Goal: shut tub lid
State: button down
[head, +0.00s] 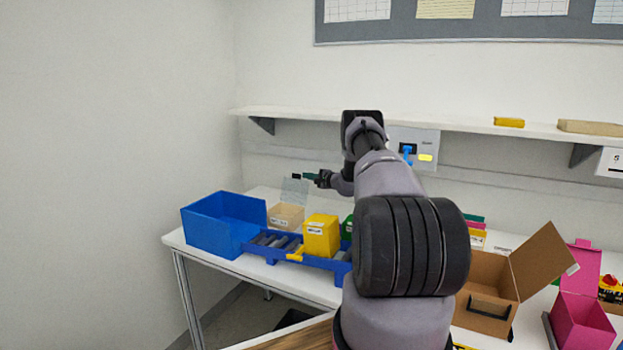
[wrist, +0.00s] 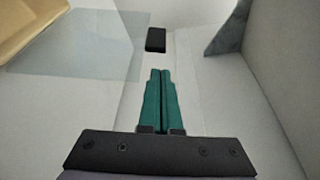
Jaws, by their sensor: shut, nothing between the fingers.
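The tan tub (head: 285,217) stands on the table beside the blue bin. Its clear lid (head: 294,190) is raised above the tub, open. My gripper (head: 308,177) reaches in from the right near the lid's upper edge. In the wrist view, the green fingers (wrist: 160,74) are together and empty. A small black block (wrist: 155,40) sits just ahead of the tips at the edge of the clear lid (wrist: 90,45). A gap shows between tips and block; contact with the lid cannot be told. Part of the tan tub (wrist: 30,20) shows at upper left.
A blue bin (head: 217,225) stands left of the tub. A blue roller tray (head: 330,263) with a yellow box (head: 321,236) lies in front. A shelf (head: 470,123) runs along the wall above. An open cardboard box (head: 487,300) stands to the right.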

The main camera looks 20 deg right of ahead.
jog(key=shift+s+a+r, duration=0.35)
jog(key=shift+s+a, duration=0.25)
jog(key=shift+a, duration=0.2)
jog(key=shift+s+a, duration=0.1)
